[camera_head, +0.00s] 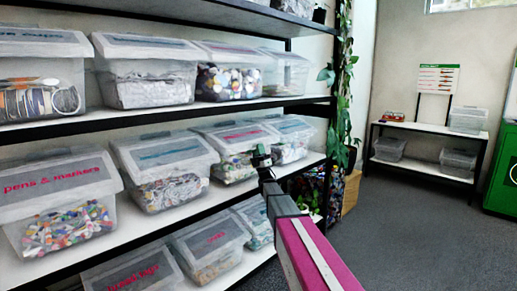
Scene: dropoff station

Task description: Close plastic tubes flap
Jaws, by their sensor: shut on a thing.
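Clear plastic bins with pale lid flaps stand on the shelves. I cannot read which one is labelled plastic tubes. My gripper (262,153) is small and dark in the picture, at the front of the middle shelf. It is shut at the edge of a bin's lid flap, though the contact is too small to see clearly. Right beside it on the left is a bin with a pink label on its lid (240,134). Another bin (290,128) is behind it to the right. My arm hides part of the shelf front there.
A bin marked pens & markers (58,182) is at the left of the middle shelf (150,218). More bins fill the shelves above and below. A hanging plant (343,90) is beside the shelf end. Grey floor (420,225) is open at the right.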

